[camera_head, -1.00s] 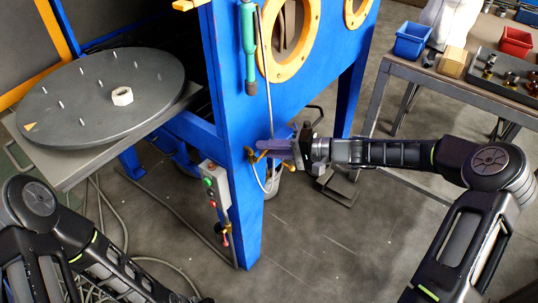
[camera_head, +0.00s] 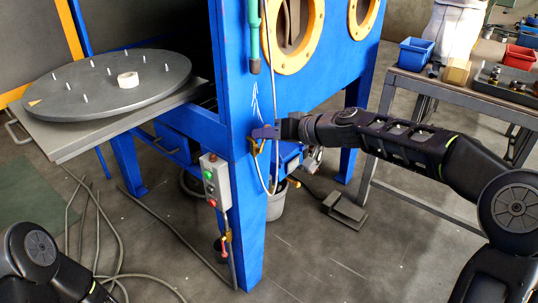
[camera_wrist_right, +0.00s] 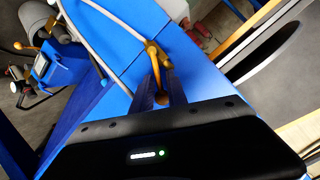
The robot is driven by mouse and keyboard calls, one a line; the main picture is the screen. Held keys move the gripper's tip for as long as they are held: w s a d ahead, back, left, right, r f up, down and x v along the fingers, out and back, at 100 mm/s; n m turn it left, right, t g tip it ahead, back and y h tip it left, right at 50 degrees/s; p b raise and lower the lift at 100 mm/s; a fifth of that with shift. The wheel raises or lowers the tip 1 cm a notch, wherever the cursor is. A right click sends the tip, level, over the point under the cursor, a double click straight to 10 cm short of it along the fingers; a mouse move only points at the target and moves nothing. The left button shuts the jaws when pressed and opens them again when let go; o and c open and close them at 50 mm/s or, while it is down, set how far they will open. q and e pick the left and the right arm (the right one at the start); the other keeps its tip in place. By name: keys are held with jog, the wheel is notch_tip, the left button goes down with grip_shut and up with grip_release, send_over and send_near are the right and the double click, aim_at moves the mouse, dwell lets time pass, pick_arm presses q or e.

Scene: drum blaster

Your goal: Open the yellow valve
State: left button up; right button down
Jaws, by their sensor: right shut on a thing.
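The yellow valve (camera_head: 257,148) is mounted on the front corner of the blue cabinet (camera_head: 237,125), where a pale hose meets it. It also shows in the right wrist view (camera_wrist_right: 153,52), with its lever running down between my fingers. My right gripper (camera_head: 264,133) reaches in from the right in the head view and is shut on the valve lever. In the right wrist view its fingertips (camera_wrist_right: 160,78) stand on both sides of the yellow metal and hide part of it. Only my left arm shows at the lower left of the head view; its gripper is out of frame.
A control box (camera_head: 215,182) with buttons hangs on the cabinet leg below the valve. A grey turntable (camera_head: 105,90) stands at left, and a workbench (camera_head: 425,80) with bins at right. A foot pedal (camera_head: 345,210) and bucket (camera_head: 277,205) sit on the floor.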

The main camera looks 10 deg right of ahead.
jog(key=n+b, duration=0.1)
jog(key=b, duration=0.1)
jog(key=a+n+t+h+b, duration=0.1)
jog(key=b, duration=0.1)
jog(key=shift+s+r+b, duration=0.1)
jog(key=shift+s+b, duration=0.25)
jog(key=shift+s, duration=0.05)
pick_arm(q)
notch_tip(320, 180, down, 8)
jog(key=w+b, duration=0.1)
jog(key=shift+w+f+b, duration=0.25)
jog(key=shift+b, duration=0.15)
pick_arm(e)
jog(key=shift+s+a+r+n+t+h, duration=0.2)
jog(key=shift+r+n+t+h, duration=0.1)
jog(key=shift+n+t+h, duration=0.25)
jog(key=c, duration=1.4)
grip_release()
jog(key=shift+c, duration=0.2)
jog(key=shift+s, duration=0.1)
pick_arm(q)
jog(key=shift+w+a+f+b, duration=0.1)
jog(key=shift+w+f+b, duration=0.05)
jog(key=shift+f+b, duration=0.55)
pick_arm(e)
jog(key=v, duration=0.7)
jog(key=shift+s+d, duration=0.2)
jog(key=shift+s, duration=0.05)
jog(key=shift+r, duration=0.15)
